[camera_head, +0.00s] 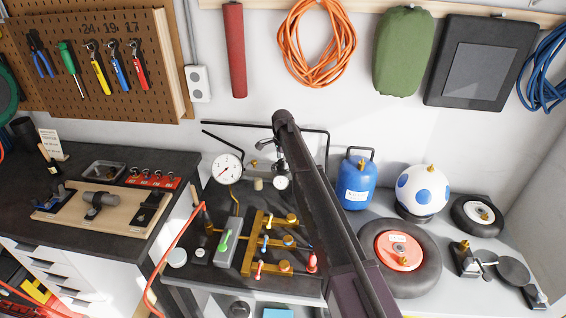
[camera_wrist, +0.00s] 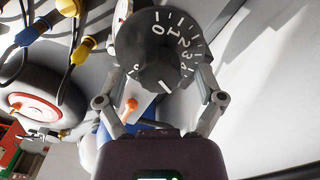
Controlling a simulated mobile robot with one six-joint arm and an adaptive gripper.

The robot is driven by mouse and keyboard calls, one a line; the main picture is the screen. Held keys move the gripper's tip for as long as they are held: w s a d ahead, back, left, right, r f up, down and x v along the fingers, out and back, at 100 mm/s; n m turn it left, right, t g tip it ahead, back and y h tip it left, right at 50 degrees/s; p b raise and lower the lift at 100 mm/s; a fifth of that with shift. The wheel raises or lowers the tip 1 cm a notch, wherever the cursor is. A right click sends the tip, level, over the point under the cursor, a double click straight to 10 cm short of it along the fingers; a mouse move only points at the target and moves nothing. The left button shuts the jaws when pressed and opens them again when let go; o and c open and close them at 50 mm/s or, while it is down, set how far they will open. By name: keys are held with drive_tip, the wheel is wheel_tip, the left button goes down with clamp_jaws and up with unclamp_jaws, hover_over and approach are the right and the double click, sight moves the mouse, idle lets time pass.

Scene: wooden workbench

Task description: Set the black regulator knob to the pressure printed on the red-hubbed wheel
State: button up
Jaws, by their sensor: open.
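The black regulator knob (camera_wrist: 156,68) is in the wrist view, with white tick marks and the numerals 0, 1, 2 and 3 around its dial. A short white line shows at its lower edge, beyond the numerals. My gripper (camera_wrist: 160,78) is open, with one finger on each side of the knob; I cannot tell whether they touch it. In the head view my gripper (camera_head: 279,155) is at the regulator by the back wall, and my arm hides the knob. The red-hubbed wheel (camera_head: 432,262) lies flat on the right. Its hub label is too small to read.
A white gauge (camera_head: 227,168) with a red needle and a smaller gauge (camera_head: 281,182) flank my gripper. A brass manifold (camera_head: 262,243) with coloured levers stands in front. A blue gas bottle (camera_head: 357,184) and a spotted ball (camera_head: 422,190) stand to the right.

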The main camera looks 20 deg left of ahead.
drive_tip(key=shift+c, duration=0.2)
drive_tip(key=c, duration=1.1)
drive_tip(key=shift+n, duration=0.5)
drive_tip(key=n, duration=0.2)
drive_tip(key=shift+n, duration=0.4)
drive_tip(key=n, duration=0.3)
drive_tip(key=shift+n, duration=0.3)
drive_tip(key=n, duration=0.3)
drive_tip(key=shift+s+n, duration=0.1)
drive_tip(key=shift+n, duration=2.1)
